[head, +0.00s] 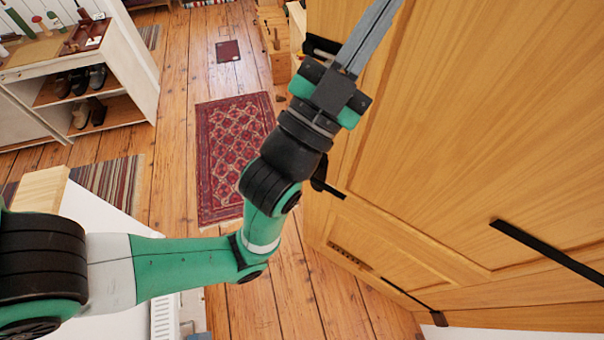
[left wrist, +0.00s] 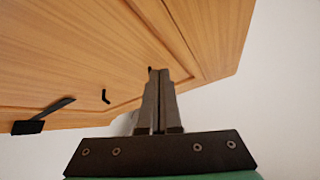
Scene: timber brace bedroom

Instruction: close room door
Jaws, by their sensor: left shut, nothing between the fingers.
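The wooden room door (head: 470,130) fills the right side of the head view, with light panels and dark metal fittings. It also fills the upper left of the left wrist view (left wrist: 80,50). A black strap (head: 545,250) lies across its face, and a dark fitting (head: 327,187) shows at its left edge, partly behind my arm. My left gripper (head: 382,15) is shut and empty, its fingers over the door's upper part in the head view. In the left wrist view the closed fingers (left wrist: 158,75) point at the door face; I cannot tell whether they touch it. My right gripper is not in view.
A shoe shelf (head: 120,85) stands at the upper left. A red patterned rug (head: 230,140) lies on the plank floor left of the door, with a small dark mat (head: 228,51) beyond. Wooden furniture (head: 277,45) stands behind the door's far edge. A white radiator (head: 165,318) is at the bottom.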

